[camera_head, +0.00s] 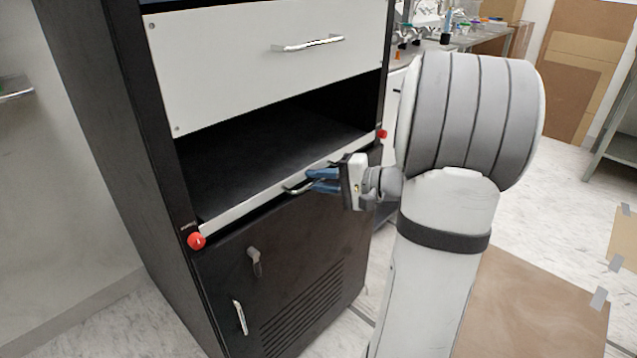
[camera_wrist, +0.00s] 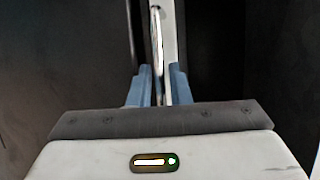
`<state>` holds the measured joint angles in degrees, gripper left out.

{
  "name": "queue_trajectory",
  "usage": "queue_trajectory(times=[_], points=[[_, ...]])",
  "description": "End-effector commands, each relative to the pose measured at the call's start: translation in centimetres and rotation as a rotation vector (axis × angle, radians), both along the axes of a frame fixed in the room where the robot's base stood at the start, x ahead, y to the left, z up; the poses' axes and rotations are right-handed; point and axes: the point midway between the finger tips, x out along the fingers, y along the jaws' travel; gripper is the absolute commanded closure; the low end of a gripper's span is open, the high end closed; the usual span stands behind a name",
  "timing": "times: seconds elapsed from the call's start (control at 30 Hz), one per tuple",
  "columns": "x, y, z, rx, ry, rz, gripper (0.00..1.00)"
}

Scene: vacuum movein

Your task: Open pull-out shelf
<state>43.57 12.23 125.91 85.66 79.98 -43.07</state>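The pull-out shelf is the dark slab (camera_head: 270,158) in the black cabinet's open bay, with a thin light front strip (camera_head: 250,211). It looks pushed in, level with the cabinet front. Its small metal handle (camera_head: 296,190) sits mid-strip; it also shows in the wrist view (camera_wrist: 157,38). My gripper (camera_head: 313,181) is at the handle's right part, with its blue fingers pointing at the strip. In the wrist view, the fingers (camera_wrist: 160,74) are parted with a gap between them, and the handle lines up with that gap. Contact with the handle cannot be made out.
Red knobs (camera_head: 196,240) (camera_head: 382,134) sit at both ends of the strip. A light drawer front (camera_head: 265,60) with a handle is above; a dark vented door (camera_head: 290,270) is below. A brown board (camera_head: 540,305) lies on the floor at right. A cluttered bench stands behind.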

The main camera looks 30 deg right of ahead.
Motion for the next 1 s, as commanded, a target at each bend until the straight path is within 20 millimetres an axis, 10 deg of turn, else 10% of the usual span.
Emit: queue_trajectory(times=[1.0], points=[[0.09, 0.1, -0.06, -0.001, 0.001, 0.0, 1.0]])
